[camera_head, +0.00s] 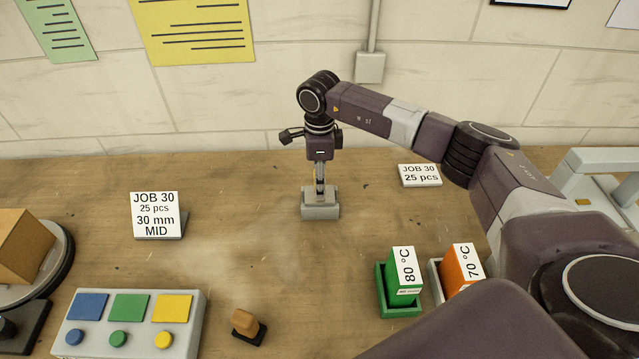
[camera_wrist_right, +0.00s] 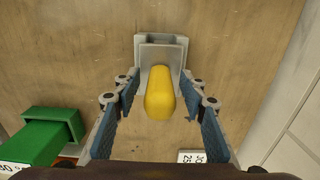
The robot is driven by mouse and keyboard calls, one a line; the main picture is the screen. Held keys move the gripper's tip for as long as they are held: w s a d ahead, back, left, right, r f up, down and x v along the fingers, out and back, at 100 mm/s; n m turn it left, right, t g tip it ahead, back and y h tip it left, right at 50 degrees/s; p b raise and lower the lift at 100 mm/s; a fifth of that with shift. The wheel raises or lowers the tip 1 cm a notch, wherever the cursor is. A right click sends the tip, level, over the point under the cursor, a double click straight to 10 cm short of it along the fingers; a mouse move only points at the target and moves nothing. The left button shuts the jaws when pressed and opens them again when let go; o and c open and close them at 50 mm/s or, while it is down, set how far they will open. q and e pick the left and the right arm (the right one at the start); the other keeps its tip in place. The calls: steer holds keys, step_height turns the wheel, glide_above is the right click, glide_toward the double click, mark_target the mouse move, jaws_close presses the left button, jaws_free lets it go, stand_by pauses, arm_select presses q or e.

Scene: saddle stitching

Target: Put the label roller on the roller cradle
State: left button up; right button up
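In the right wrist view, the yellow rounded part (camera_wrist_right: 160,95), which I take to be the label roller's handle, stands at the grey cradle (camera_wrist_right: 160,50). The grey cradle (camera_head: 320,208) also shows on the table in the head view, directly below my right gripper (camera_head: 319,165). In the wrist view the right gripper (camera_wrist_right: 160,98) has its blue-padded fingers apart, one on each side of the yellow part, with gaps on both sides. The roller's lower end is hidden, so how it seats is unclear. My left gripper is not in view.
A green block in a holder (camera_head: 403,280) and an orange block (camera_head: 462,268) stand at right. A button panel (camera_head: 130,322), a small orange-brown piece (camera_head: 245,322) and a job sign (camera_head: 157,215) are at left. A small sign (camera_head: 420,175) stands behind. The table's middle is clear.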

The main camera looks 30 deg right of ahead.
step_height(320, 180, up, 10)
steer(key=b, duration=0.2)
steer(key=shift+f+b, duration=0.1)
steer(key=shift+b, duration=0.3)
steer(key=shift+r, duration=0.75)
